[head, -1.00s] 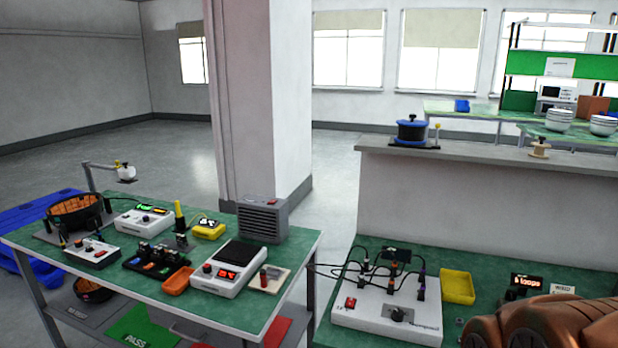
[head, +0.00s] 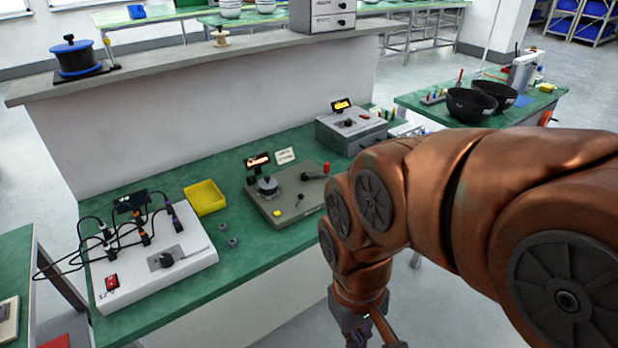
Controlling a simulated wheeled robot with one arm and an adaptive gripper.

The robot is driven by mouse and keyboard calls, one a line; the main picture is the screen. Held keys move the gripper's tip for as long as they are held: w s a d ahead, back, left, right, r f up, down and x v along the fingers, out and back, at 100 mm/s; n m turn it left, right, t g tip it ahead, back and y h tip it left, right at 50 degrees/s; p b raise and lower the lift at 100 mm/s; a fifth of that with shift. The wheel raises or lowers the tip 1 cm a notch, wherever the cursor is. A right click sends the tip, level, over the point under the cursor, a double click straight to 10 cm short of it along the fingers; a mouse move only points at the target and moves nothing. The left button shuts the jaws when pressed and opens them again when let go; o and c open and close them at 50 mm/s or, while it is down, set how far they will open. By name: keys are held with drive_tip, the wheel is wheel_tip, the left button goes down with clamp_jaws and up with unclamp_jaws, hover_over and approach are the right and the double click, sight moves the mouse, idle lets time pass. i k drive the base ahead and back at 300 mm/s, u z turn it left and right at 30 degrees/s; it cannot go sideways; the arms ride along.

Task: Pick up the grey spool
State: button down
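No thing is plainly the grey spool. Two small grey pieces, an upper one (head: 224,228) and a lower one (head: 232,241), lie on the green bench (head: 265,262) in front of the yellow tray; they are too small to tell if either is a spool. A dark grey round part (head: 267,185) sits on the grey-green crank machine (head: 296,207). My gripper (head: 372,341) is at the bottom edge, off the bench front, pointing down and largely cut off. Its fingertips are not clear, and I see nothing held.
A white wired box (head: 150,262) stands left, beside the yellow tray (head: 205,198). A grey box (head: 350,132) stands at the bench's right. Bare bench lies along the front.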

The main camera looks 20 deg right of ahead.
sight(268, 184)
drive_tip(key=z, duration=0.05)
drive_tip(key=k, duration=0.5)
drive_tip(key=z, duration=1.35)
drive_tip(key=i, duration=0.95)
drive_tip(key=u, duration=2.55)
